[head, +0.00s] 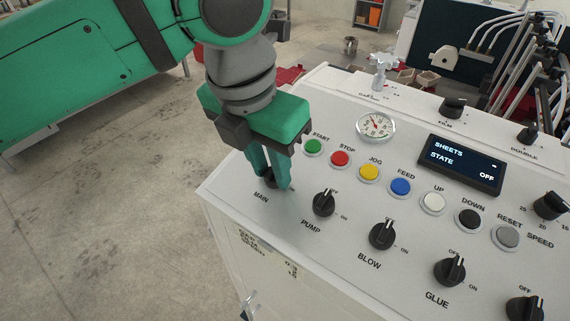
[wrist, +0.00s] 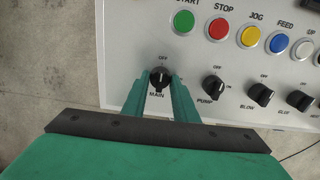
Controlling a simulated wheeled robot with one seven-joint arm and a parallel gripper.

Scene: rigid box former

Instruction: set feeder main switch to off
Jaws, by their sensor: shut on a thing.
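The MAIN switch (wrist: 160,78) is a black rotary knob at the left end of the panel's knob row. In the wrist view its white pointer line is up, toward the OFF label. In the head view the knob (head: 270,183) is mostly hidden behind my fingers. My gripper (head: 270,186) is over it from above, and its green fingers stand on either side of the knob, shut on it; the fingers also show in the wrist view (wrist: 160,82). The display (head: 462,163) reads SHEETS, STATE and OFF.
The PUMP knob (head: 324,202) is close on the right, then the BLOW knob (head: 382,235) and GLUE knob (head: 450,269). Push buttons, starting with green START (head: 313,146), line the row behind. Open floor (head: 110,220) lies left of the panel.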

